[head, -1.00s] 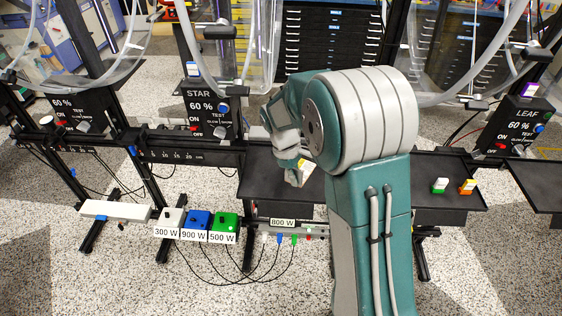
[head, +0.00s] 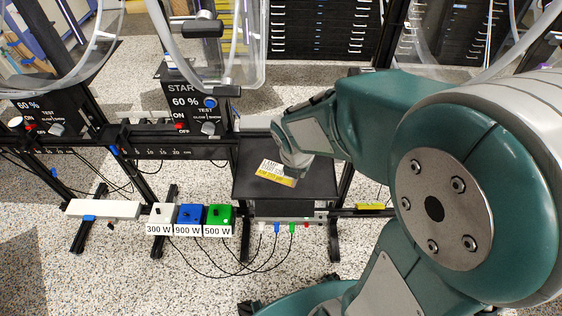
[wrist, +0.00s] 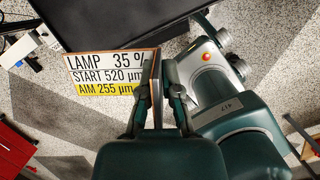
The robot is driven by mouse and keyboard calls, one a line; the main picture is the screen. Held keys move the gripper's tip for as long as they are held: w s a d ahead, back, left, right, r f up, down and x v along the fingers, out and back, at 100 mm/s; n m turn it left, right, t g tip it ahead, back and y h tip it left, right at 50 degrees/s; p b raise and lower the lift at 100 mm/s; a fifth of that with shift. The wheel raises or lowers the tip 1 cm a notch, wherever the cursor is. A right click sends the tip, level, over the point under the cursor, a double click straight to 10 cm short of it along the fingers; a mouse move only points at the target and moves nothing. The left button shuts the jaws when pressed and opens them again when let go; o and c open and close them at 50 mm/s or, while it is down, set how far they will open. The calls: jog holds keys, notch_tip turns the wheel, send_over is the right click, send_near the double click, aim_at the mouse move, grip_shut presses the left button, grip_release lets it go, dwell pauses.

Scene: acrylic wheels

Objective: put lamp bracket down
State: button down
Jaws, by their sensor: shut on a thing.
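The lamp bracket shows as a flat white and yellow label plate (wrist: 105,76) reading LAMP 35 %, START 520 µm, AIM 255 µm. In the wrist view its edge lies between the fingers of my gripper (wrist: 160,80), which is shut on it. In the head view the plate (head: 277,171) is tilted and shows in front of the black tray (head: 285,190), beside my gripper (head: 293,163). The tray's edge also appears at the top of the wrist view (wrist: 120,18). I cannot tell whether the plate touches the tray. Any bracket part behind the plate is hidden.
The STAR control box (head: 188,100) stands left of the tray. White, blue and green power boxes (head: 190,217) sit on the lower rail, with cables (head: 235,262) hanging below. A black post (head: 347,165) rises at the tray's right. The visible front part of the tray looks bare.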

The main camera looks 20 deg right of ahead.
jog(key=w+f, duration=0.3)
jog(key=w, duration=0.1)
jog(key=w+f, duration=0.3)
jog(key=w, duration=0.1)
jog(key=w+a+f, duration=0.1)
jog(key=w+f, duration=0.1)
jog(key=w, duration=0.2)
jog(key=shift+w+a+f, duration=0.1)
jog(key=shift+w+f, duration=0.2)
jog(key=shift+f, duration=0.1)
jog(key=shift+w+f, duration=0.35)
jog(key=shift+s+a+x, duration=0.1)
jog(key=shift+s+x, duration=0.05)
jog(key=shift+x, duration=0.65)
jog(key=shift+s+a+x, duration=0.1)
jog(key=shift+a+x, duration=0.05)
jog(key=shift+x, duration=0.65)
jog(key=shift+f, duration=0.25)
jog(key=c, duration=0.8)
grip_release()
